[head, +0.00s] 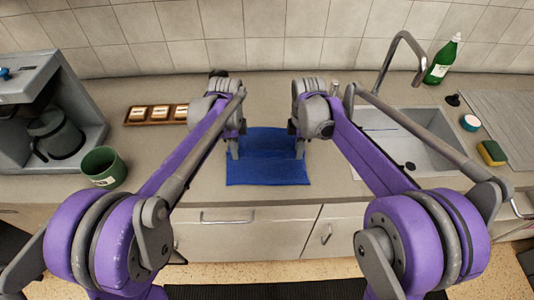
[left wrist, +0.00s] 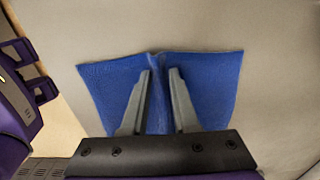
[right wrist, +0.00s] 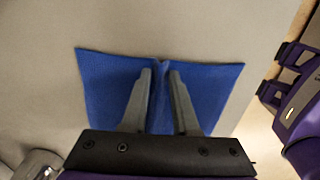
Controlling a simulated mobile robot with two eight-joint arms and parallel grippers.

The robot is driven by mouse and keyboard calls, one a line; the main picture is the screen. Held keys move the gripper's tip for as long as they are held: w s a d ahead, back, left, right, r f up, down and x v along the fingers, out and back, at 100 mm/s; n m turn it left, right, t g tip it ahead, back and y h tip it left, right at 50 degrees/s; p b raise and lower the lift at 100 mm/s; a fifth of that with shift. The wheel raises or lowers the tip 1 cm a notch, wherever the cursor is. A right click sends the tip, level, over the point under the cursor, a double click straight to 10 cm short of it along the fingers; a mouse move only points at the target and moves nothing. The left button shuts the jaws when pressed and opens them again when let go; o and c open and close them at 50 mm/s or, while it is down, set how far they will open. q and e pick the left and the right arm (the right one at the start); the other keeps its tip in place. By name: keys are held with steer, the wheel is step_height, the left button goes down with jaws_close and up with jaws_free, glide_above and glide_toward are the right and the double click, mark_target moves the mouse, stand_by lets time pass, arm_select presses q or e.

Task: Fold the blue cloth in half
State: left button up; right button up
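The blue cloth (head: 268,172) lies on the counter in front of me, between my two grippers, with a faint crease across its middle. My left gripper (head: 233,154) is at its left edge and my right gripper (head: 299,154) at its right edge, both pointing down. In the left wrist view the cloth (left wrist: 205,85) puckers into a ridge between the close-set fingers (left wrist: 160,72). The right wrist view shows the same pucker in the cloth (right wrist: 208,85) between the fingers (right wrist: 160,72). Both grippers look shut on the cloth; the fingertip contact itself is partly hidden.
A coffee machine (head: 32,95) and a green cup (head: 104,168) stand at the left. At the right are the sink (head: 425,150), a green bottle (head: 442,60) and a sponge (head: 491,153). The counter just around the cloth is clear.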

arm_select(q)
jaws_close()
arm_select(e)
jaws_close()
